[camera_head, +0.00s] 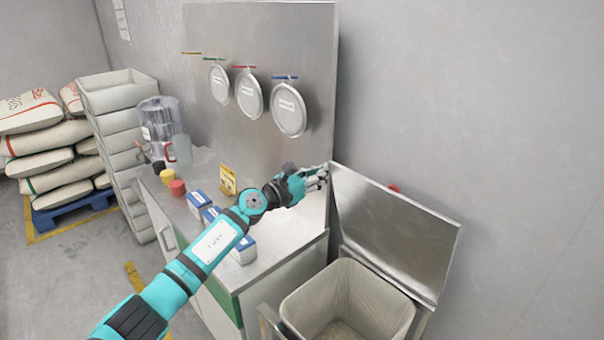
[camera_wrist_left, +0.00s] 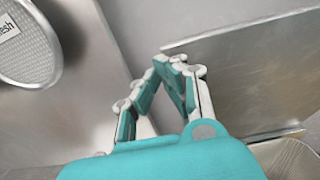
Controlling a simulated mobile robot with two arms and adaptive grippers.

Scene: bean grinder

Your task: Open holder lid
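The holder lid (camera_head: 395,235) is a flat metal panel. It stands raised and tilted back at the rear of the holder, whose opening shows a ribbed pale bin (camera_head: 345,300). My left gripper (camera_head: 318,177) is beside the lid's upper left corner. In the left wrist view, the fingertips of my left gripper (camera_wrist_left: 174,68) come together, with nothing visible between them. The lid (camera_wrist_left: 255,75) shows just right of and beyond the fingers there; whether they touch it is unclear. My right gripper is not in view.
A metal counter (camera_head: 285,232) left of the holder carries blue-and-white boxes (camera_head: 243,250), a yellow card (camera_head: 228,180) and a grinder (camera_head: 160,130). Round sieves (camera_head: 289,109) hang on the metal back panel. Stacked crates (camera_head: 118,92) and sacks stand at far left.

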